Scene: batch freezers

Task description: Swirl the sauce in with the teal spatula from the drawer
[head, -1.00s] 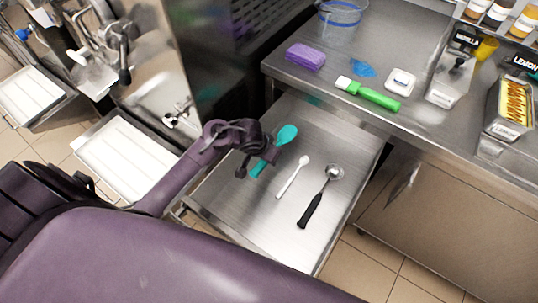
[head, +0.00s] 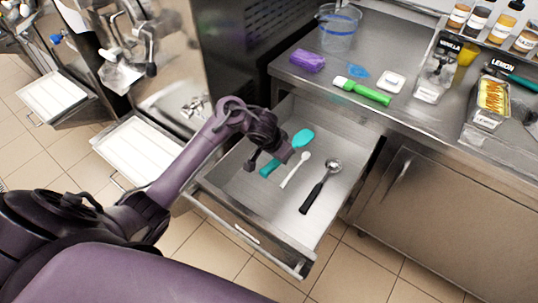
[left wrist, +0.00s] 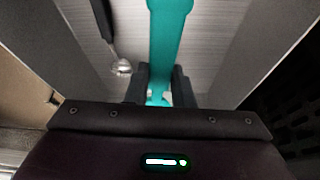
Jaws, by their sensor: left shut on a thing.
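The open drawer (head: 230,205) holds the teal spatula (head: 303,138), a small white spoon and a black-handled scoop. My left gripper (head: 270,158) is over the drawer's left part, at the spatula's handle. In the left wrist view the teal spatula (left wrist: 168,40) runs between the two dark fingers, and the left gripper (left wrist: 160,88) is shut on it. In the head view the arm hides part of the handle. The lemon pan (head: 487,119) with yellow contents stands on the counter at the right. My right gripper is not in view.
The white spoon (head: 296,170) and scoop (head: 318,188) lie right of the spatula.

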